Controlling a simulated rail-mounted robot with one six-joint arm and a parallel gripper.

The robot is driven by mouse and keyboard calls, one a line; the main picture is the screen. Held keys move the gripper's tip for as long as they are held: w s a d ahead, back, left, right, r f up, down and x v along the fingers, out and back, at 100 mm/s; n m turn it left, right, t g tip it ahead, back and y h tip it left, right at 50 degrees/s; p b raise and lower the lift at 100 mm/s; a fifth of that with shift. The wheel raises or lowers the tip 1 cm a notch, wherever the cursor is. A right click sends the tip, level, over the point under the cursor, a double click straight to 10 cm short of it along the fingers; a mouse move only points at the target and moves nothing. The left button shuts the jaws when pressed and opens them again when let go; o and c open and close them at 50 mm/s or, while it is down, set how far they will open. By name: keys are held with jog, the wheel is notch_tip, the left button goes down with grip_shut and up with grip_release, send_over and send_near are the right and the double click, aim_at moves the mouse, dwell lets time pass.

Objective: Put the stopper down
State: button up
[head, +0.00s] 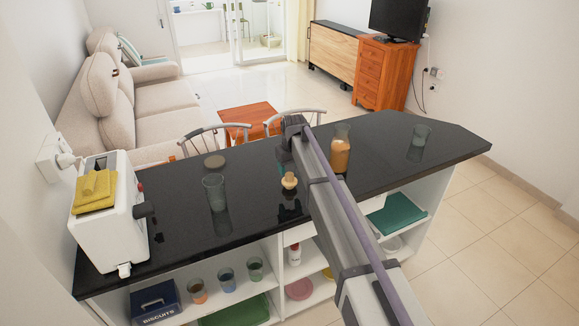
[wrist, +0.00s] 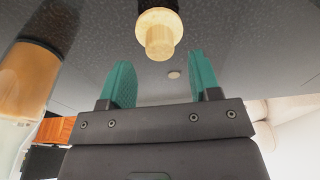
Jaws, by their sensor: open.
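The stopper (head: 289,181) is a small, pale wooden-looking piece standing on the black counter (head: 250,215), with its dark reflection below it. It also shows at the top of the wrist view (wrist: 158,32), beyond the fingertips and apart from both. My gripper (wrist: 160,72) has two teal fingers spread wide with nothing between them. In the head view my arm comes in from the lower right and largely hides the fingers. A glass bottle with orange contents (head: 340,150) stands to the right of the stopper, behind my arm; it also shows at left in the wrist view (wrist: 27,78).
An empty-looking glass (head: 214,190) stands left of the stopper, and another (head: 420,137) stands at the far right. A white toaster (head: 110,215) fills the left end. Chairs stand behind the counter.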

aim_at(292, 183)
notch_tip(292, 183, up, 8)
jog(key=s+p, duration=0.1)
jog(key=p, duration=0.5)
jog(key=s+d+m, duration=0.2)
jog(key=s+d, duration=0.5)
jog(key=s, duration=0.4)
jog(key=s+d+m+g, duration=0.1)
jog(key=s+d+m, duration=0.1)
jog(key=s+d, duration=0.6)
jog(key=s+d+m, duration=0.2)
jog(key=s+d, duration=0.6)
jog(key=s, duration=0.8)
jog(key=shift+d+g+h, duration=0.25)
jog(key=shift+g+h, duration=0.05)
jog(key=shift+h, duration=0.1)
